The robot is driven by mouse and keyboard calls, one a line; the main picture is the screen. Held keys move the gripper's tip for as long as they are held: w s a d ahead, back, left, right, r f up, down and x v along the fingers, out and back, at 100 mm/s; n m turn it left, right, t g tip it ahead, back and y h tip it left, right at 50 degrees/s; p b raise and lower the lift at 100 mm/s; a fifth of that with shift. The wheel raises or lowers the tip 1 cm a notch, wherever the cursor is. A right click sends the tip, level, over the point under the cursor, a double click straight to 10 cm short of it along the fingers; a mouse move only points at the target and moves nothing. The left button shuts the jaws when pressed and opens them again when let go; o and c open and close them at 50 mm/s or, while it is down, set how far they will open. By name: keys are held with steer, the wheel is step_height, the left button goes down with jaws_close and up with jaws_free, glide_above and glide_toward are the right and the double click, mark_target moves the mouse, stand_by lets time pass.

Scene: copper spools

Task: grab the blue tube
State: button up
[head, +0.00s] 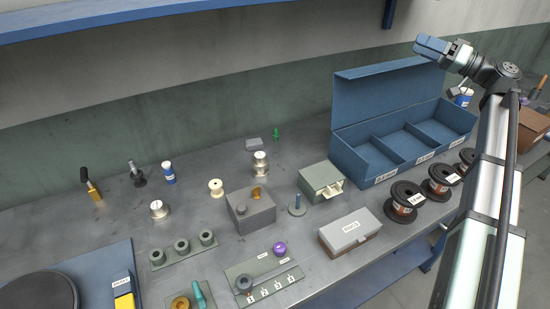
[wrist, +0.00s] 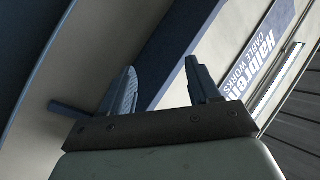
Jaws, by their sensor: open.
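My gripper (head: 432,45) is raised at the upper right of the head view, high above the bench and near the back of the blue bin. In the wrist view its two blue fingers (wrist: 160,88) stand apart with nothing between them. No thing is plainly the blue tube. A small blue-and-white cylinder (head: 168,172) stands upright at the back left of the bench. Another blue-and-white cylinder (head: 464,97) shows beyond the blue bin at the right. My gripper is far from the bench-top ones.
A blue three-compartment bin (head: 365,160) with a raised back stands at the back right. Dark spools (head: 404,203) line its front. Grey boxes (head: 322,181), a slotted rack (head: 262,275) and a teal piece (head: 199,295) crowd the middle and front. A blue shelf (head: 150,14) runs above.

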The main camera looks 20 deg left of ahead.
steer(key=s+a+f+n+g+h, duration=0.25)
steer(key=s+a+g, duration=0.25)
steer(key=s+a, duration=0.7)
steer(key=s+a+f+n+g+h, duration=0.1)
steer(key=s+a+n+g, duration=0.4)
steer(key=a, duration=1.4)
steer(key=s+a+f+g+h, duration=0.2)
steer(key=s+a+g, duration=0.2)
steer(key=s+a, duration=0.9)
steer(key=t+h, duration=0.9)
glide_above(170, 174)
steer(key=d, duration=0.4)
step_height(170, 174, down, 21)
steer(key=shift+n, duration=0.45)
steer(key=x, duration=0.8)
steer(key=shift+d+f, duration=0.2)
steer(key=shift+f, duration=0.15)
steer(key=shift+x, duration=2.6)
steer(key=shift+w+a+r, duration=0.1)
steer(key=shift+r, duration=0.05)
steer(key=c, duration=1.1)
